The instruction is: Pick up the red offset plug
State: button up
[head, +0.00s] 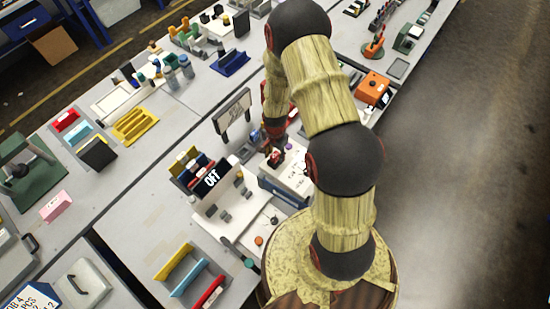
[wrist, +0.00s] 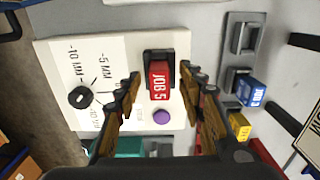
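A red block marked "JOB 5" (wrist: 160,82), the only red plug-like piece in the wrist view, stands in a black holder on a white panel (wrist: 110,52). My gripper (wrist: 158,86) is open, with one finger left and one right of the red block. I see clear gaps at both sides, so it does not appear to hold the block. In the head view my gripper (head: 274,149) points down over the white box (head: 294,180), and the red block is partly hidden by it.
A purple knob (wrist: 162,117) sits close to the red block. A black dial (wrist: 81,96) with "-5 MM" and "-10 MM" marks is left. A blue "JOB 3" block (wrist: 252,92) and yellow block (wrist: 239,124) are right. An "OFF" sign (head: 212,178) stands nearby.

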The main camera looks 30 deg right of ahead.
jog(key=shift+c, duration=1.1)
jog(key=c, duration=0.8)
